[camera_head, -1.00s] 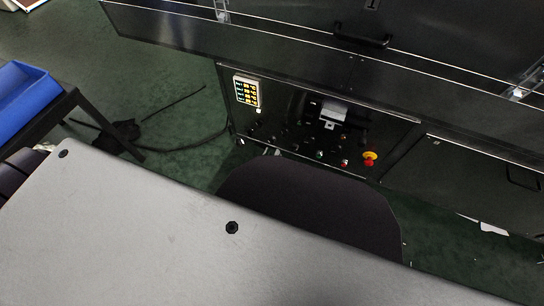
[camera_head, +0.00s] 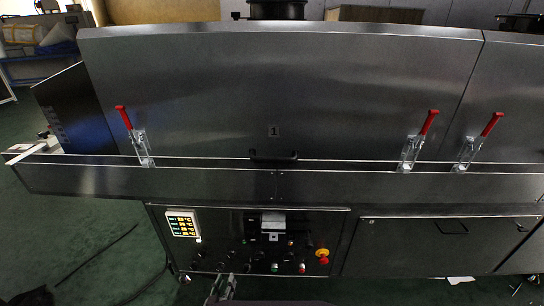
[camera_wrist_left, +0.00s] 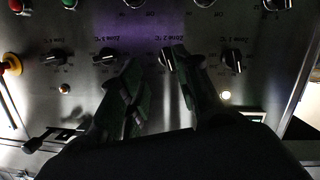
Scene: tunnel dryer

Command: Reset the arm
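My left gripper (camera_head: 222,289) shows small at the bottom of the head view, in front of the dryer's control panel (camera_head: 246,262). Beyond the fingertips is the same panel (camera_wrist_left: 140,22) with black knobs under "Zone" labels. I cannot tell whether the fingertips touch the panel. My right gripper is in neither view.
The long metal tunnel dryer (camera_head: 330,90) fills the head view, with red-handled latches (camera_head: 142,148) and a black handle (camera_head: 273,156). The panel carries a lit display (camera_head: 183,224) and a red-yellow emergency stop (camera_head: 322,256). Green floor (camera_head: 75,235) lies open at left.

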